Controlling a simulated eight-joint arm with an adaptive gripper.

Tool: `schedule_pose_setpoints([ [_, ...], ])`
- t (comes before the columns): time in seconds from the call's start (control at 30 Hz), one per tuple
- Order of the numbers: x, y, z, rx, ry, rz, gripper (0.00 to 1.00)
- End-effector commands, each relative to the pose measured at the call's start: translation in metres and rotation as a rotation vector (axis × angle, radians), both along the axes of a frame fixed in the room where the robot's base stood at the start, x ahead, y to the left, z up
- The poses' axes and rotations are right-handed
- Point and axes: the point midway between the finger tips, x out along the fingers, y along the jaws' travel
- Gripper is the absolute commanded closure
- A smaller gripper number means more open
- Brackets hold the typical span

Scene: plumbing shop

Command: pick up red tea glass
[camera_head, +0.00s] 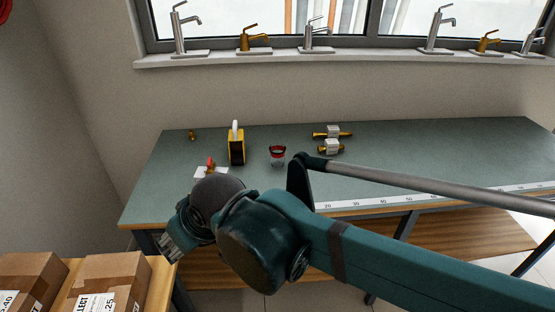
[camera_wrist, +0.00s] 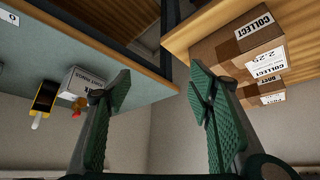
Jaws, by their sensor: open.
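My gripper (camera_head: 172,249) is by the bench's front left corner, well left of the glass and nearer the camera. In the wrist view my gripper (camera_wrist: 160,92) has its two green-padded fingers wide apart, with nothing between them.
A yellow and black tool (camera_head: 236,147) stands left of the glass. A red-topped brass valve (camera_head: 210,163) is at the front left, and brass fittings (camera_head: 331,147) lie to the right. Cardboard boxes (camera_head: 107,281) sit on a wooden shelf at lower left. A ruler (camera_head: 410,199) runs along the bench's front.

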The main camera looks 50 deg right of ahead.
Motion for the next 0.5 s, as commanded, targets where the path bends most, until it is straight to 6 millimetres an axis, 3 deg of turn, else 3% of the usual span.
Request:
schedule_pose_setpoints([
  [0.27,0.006,-0.007,0.005,0.007,0.01,-0.032,0.48],
  [0.5,0.024,-0.03,0.018,0.028,0.039,-0.137,0.48],
])
